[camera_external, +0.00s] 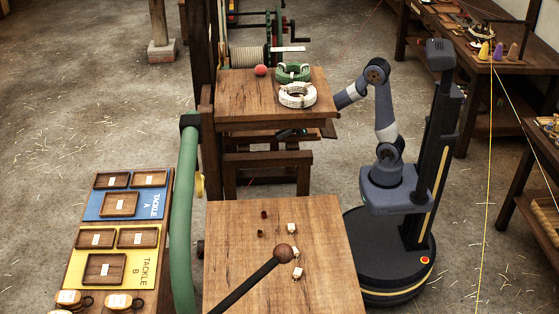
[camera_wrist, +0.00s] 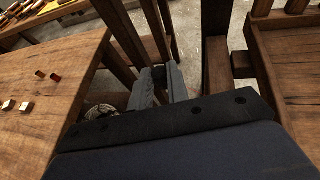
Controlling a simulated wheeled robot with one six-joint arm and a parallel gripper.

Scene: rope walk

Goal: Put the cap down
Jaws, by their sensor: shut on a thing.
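My gripper (camera_wrist: 161,84) is shut, its two grey fingers pointing away from the wrist camera. A small dark thing (camera_wrist: 158,73) shows between the fingers, taken to be the cap; its shape is hard to make out. In the external view my arm reaches left behind the upper table, and my gripper (camera_external: 291,134) shows only as a small dark shape under that table's front edge.
Small cream blocks (camera_external: 292,229) and a dark rod with a round brown knob (camera_external: 283,252) are on or over the lower table. The upper table (camera_external: 235,103) holds a red ball (camera_external: 261,70), a green coil (camera_external: 293,72) and a white coil (camera_external: 297,95). Labelled trays (camera_external: 120,204) stand left.

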